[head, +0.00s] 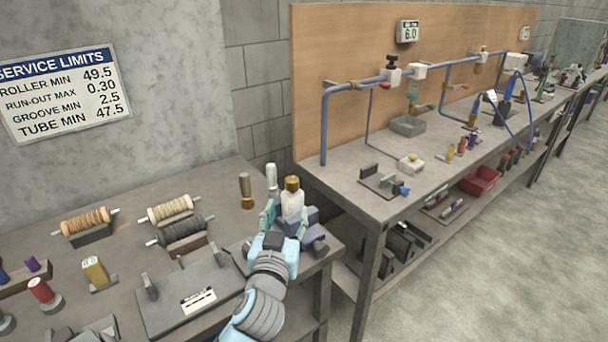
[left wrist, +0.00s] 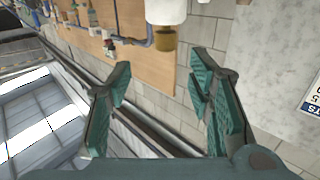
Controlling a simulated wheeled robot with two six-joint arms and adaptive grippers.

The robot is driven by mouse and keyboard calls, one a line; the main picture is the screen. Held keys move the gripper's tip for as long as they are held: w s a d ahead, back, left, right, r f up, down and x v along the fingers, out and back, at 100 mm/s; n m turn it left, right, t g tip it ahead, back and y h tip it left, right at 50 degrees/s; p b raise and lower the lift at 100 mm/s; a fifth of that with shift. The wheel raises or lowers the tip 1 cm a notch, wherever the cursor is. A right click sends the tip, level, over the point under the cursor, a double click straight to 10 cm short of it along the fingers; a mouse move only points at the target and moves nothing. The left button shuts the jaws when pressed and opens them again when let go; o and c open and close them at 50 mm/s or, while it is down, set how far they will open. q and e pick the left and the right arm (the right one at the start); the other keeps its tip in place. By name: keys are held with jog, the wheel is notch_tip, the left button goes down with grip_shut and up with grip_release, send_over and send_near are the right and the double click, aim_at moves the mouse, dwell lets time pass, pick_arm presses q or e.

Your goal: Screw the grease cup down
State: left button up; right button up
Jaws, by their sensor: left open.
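A brass knurled cap (head: 292,184) sits on top of a white upright body (head: 292,204) at the right end of the near bench; this looks like the grease cup. In the left wrist view the brass cap (left wrist: 165,38) and white body (left wrist: 165,11) show upside down, just beyond the fingertips. My left gripper (head: 285,218) is open, its fingers on either side of the white body in the head view. Between its fingertips in the left wrist view (left wrist: 160,72) there is nothing. I cannot tell whether it touches the body. My right gripper is out of view.
A brown-handled tool with a brass end (head: 246,190) and a white slim bottle (head: 271,178) stand close behind. Blue-grey blocks (head: 309,216) lie to the right. Wound rollers (head: 172,209) and a dark fixture plate (head: 190,299) lie left. A second bench with blue pipes (head: 323,125) stands right.

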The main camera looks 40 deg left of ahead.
aim_at(290, 184)
pick_arm(q)
jog(key=x, duration=1.2)
jog(key=shift+a+r, duration=0.3)
jog(key=shift+a, duration=0.15)
jog(key=shift+s+r, duration=0.15)
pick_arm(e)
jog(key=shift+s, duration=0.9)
pick_arm(q)
jog(key=shift+c, duration=0.3)
grip_shut()
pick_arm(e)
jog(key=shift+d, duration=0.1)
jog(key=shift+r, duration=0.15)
